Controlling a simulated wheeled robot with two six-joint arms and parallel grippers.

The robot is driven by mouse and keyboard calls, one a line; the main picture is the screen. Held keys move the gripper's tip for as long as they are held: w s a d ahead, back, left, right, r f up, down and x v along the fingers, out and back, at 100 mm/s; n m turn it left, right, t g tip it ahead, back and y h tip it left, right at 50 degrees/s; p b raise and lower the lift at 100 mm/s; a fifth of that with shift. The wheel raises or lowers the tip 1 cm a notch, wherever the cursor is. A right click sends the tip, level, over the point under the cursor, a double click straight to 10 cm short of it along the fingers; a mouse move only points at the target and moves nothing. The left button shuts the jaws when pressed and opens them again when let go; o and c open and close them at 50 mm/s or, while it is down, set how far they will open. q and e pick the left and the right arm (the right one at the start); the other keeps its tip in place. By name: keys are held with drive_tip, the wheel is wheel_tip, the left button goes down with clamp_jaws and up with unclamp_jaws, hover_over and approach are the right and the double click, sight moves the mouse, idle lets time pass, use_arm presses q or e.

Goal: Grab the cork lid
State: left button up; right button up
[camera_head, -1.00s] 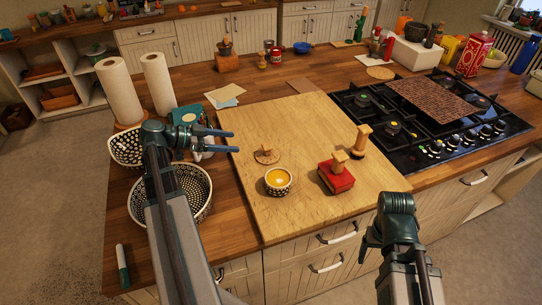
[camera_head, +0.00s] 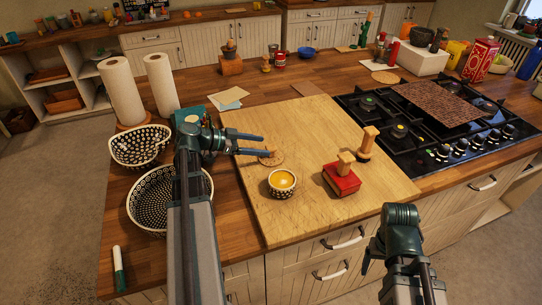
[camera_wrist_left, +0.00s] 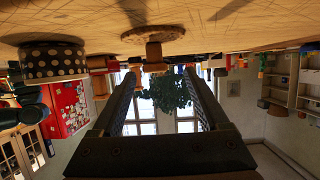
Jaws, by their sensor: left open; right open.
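The cork lid (camera_head: 271,158), a flat round disc with a small knob, lies on the light cutting board (camera_head: 320,212), behind the small dotted bowl (camera_head: 282,188) of yellow content. My left gripper (camera_head: 263,146) is open, with its fingertips at the lid's left edge in the head view; the lid is partly covered by a finger. In the left wrist view, which is upside down, the lid (camera_wrist_left: 153,33) shows ahead of the open fingers (camera_wrist_left: 163,80), with nothing between them. My right gripper (camera_head: 369,255) is open and empty at the front, off the counter edge.
A red box with a wooden block (camera_head: 341,180) and a wooden stamp-like piece (camera_head: 367,142) stand on the board to the right. The gas hob (camera_head: 435,125) is at the right. The board's front is clear.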

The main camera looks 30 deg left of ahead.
sight(269, 147)
use_arm(q)
drive_tip(key=x, duration=0.2)
drive_tip(key=b+x, duration=0.1)
drive_tip(key=x, duration=0.1)
drive_tip(key=shift+s+d, duration=0.2)
drive_tip(key=shift+s, duration=0.05)
drive_tip(key=shift+w+d+f, duration=0.1)
drive_tip(key=shift+w+d, duration=0.1)
drive_tip(key=shift+w, duration=0.05)
clamp_jaws()
